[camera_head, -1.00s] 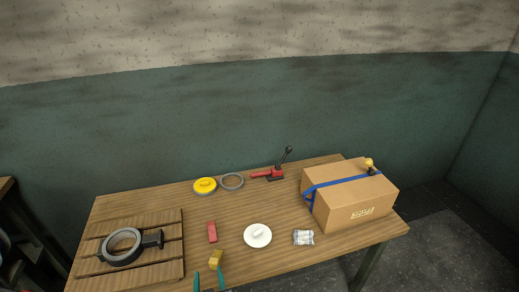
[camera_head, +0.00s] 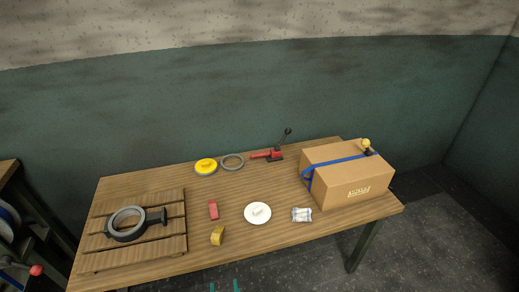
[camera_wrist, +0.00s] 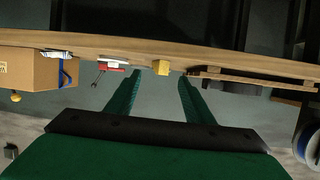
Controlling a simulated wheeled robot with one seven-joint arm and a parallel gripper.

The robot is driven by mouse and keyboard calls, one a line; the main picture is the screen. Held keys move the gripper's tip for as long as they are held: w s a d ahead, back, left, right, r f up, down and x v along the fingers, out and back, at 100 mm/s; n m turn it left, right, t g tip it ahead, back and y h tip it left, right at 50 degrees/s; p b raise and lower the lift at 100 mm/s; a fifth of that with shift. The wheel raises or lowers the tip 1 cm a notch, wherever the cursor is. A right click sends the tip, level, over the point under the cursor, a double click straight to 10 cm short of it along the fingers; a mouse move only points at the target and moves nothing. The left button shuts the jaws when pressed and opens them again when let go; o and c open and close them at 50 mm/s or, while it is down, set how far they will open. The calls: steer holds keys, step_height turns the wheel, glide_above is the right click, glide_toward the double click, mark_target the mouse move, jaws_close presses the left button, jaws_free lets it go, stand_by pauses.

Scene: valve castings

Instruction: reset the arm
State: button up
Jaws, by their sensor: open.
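My gripper (camera_head: 224,286) shows only as two teal fingertips at the bottom edge of the head view, off the table's front edge. In the wrist view my gripper (camera_wrist: 155,82) has its two green fingers apart with nothing between them. The wooden table (camera_head: 150,187) lies beyond it; its edge (camera_wrist: 130,47) crosses the top of the wrist view. A yellow block (camera_head: 217,236) sits near the table's front edge, and the wrist view shows it (camera_wrist: 161,68) just beyond the fingertips, apart from them.
A slatted wooden pallet (camera_head: 175,226) holds a dark valve ring (camera_head: 112,228) at left. A strapped cardboard box (camera_head: 350,182) stands right.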

steer(key=s+d+r+h, duration=0.1)
steer(key=s+d+r, duration=0.2)
steer(key=s, duration=0.5)
steer(key=s+d+r+m+t+h, duration=0.1)
steer(key=s+d, duration=0.3)
steer(key=s, duration=0.5)
steer(key=s+d+r+m+h, duration=0.1)
steer(key=s+d+r, duration=0.3)
steer(key=s, duration=0.4)
steer(key=shift+s+r+t, duration=0.2)
steer(key=shift+r+t, duration=0.15)
steer(key=shift+t, duration=0.05)
